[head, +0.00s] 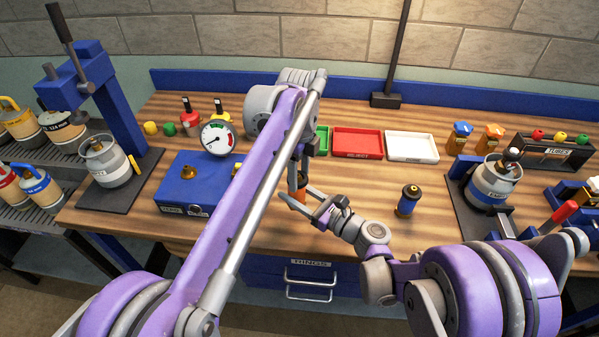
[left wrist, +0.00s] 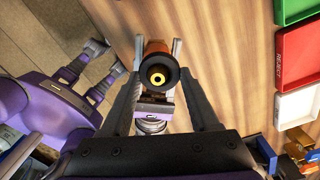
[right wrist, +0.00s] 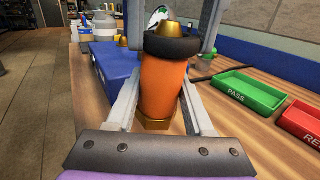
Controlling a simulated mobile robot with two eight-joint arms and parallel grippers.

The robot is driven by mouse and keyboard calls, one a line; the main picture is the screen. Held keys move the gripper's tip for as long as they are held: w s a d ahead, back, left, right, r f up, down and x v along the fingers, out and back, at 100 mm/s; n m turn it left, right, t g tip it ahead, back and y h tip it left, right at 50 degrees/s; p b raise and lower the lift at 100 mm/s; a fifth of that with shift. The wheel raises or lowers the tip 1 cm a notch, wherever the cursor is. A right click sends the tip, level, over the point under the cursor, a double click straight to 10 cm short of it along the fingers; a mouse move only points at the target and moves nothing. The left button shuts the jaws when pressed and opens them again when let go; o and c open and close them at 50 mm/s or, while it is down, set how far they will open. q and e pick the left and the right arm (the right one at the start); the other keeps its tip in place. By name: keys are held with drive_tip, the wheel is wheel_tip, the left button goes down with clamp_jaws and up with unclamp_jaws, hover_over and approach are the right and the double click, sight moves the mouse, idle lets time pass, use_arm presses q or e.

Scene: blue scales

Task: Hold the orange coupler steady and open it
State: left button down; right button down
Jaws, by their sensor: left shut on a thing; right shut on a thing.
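The orange coupler (head: 299,195) stands upright above the wooden bench, mostly hidden by my arms in the head view. In the right wrist view its orange body (right wrist: 163,85) has a black collar (right wrist: 172,46) and brass ends. My right gripper (right wrist: 160,95) is shut on the orange body, one finger on each side. My left gripper (head: 298,174) comes down from above and is shut on the black collar. The left wrist view looks down on the collar (left wrist: 158,73) with its brass centre between my left fingers. I cannot tell whether the base touches the bench.
A blue box with a brass fitting (head: 188,183) and a gauge (head: 217,138) stand to the left. Green PASS (right wrist: 247,91), red REJECT (head: 357,142) and white (head: 411,147) trays lie behind. A blue coupler (head: 408,200) stands to the right, with bare bench around it.

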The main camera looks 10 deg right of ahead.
use_arm(q)
drive_tip(key=shift+w+d+r, duration=0.1)
drive_tip(key=shift+w+d, duration=0.05)
use_arm(e)
drive_tip(key=shift+s+a, duration=0.2)
drive_tip(key=shift+a, duration=0.05)
use_arm(q)
drive_tip(key=shift+r, duration=1)
use_arm(e)
drive_tip(key=shift+d, duration=0.1)
use_arm(q)
drive_tip(key=shift+r, duration=0.1)
use_arm(e)
drive_tip(key=shift+w, duration=0.1)
